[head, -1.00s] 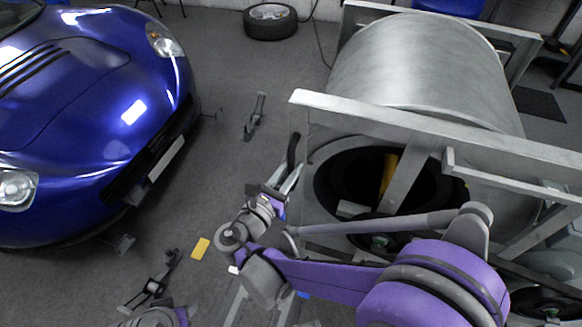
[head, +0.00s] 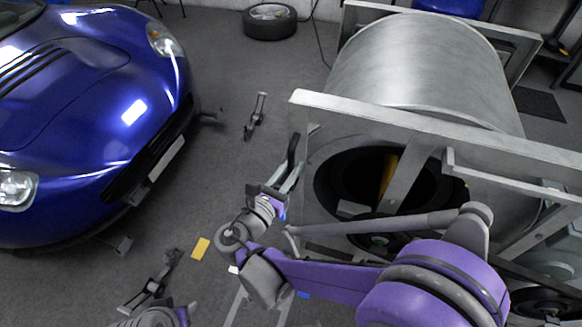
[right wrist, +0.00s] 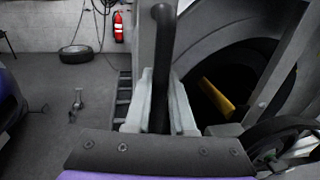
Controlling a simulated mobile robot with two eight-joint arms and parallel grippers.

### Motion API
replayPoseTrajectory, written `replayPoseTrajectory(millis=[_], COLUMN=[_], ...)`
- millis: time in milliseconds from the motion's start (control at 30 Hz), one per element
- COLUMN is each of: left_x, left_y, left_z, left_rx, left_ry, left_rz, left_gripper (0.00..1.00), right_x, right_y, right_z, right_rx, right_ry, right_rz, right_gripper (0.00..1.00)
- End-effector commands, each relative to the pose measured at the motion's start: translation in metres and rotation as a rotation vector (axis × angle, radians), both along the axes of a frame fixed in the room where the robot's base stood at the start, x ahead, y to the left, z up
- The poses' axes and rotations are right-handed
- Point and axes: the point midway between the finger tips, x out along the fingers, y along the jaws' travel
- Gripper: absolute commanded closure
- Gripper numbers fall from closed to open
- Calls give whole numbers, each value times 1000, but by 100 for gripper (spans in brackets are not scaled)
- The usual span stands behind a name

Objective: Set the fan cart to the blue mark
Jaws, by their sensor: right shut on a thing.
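The fan cart is a large silver drum (head: 420,70) in a grey metal frame, with a dark round opening and a yellow part inside. A black upright handle (head: 293,150) stands at its left front corner. My right gripper (head: 288,178) is shut on this handle; the right wrist view shows the handle (right wrist: 161,60) between the pale fingers. A small blue mark (head: 303,295) lies on the floor below the cart's near corner, partly hidden by my right arm. Part of my left arm shows at the bottom left, but I cannot see its gripper.
A blue car (head: 90,110) stands at the left. Small floor stands (head: 257,115) lie between car and cart, another (head: 152,287) near the bottom. A yellow mark (head: 200,248) is on the floor. A loose tyre (head: 270,21) lies at the back. The floor left of the cart is mostly clear.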

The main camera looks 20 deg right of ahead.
Motion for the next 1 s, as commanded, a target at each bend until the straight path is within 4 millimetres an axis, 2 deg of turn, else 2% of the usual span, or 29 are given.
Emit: replayPoseTrajectory(millis=[233,500,733,767,800,900,1000], left_x=[0,0,0,0,0,0,0], left_y=[0,0,0,0,0,0,0], left_z=[0,2,2,2,2,2,2], left_rx=[0,0,0,0,0,0,0], left_ry=[0,-1,-1,-1,-1,-1,-1], left_rz=[0,0,0,0,0,0,0], left_gripper=[48,48,48,48,48,48,48], right_x=[0,-13,-14,-14,-14,-13,-12], right_y=[-1,-20,-22,-22,-21,-20,-19], right_z=[1,0,-1,-1,-1,0,0], right_rx=[-1,-2,-1,-1,-1,-1,-1], right_ry=[-1,-1,1,1,1,1,1], right_rz=[-1,-10,-12,-12,-11,-8,-5], right_gripper=[100,100,100,76,69,51,48])
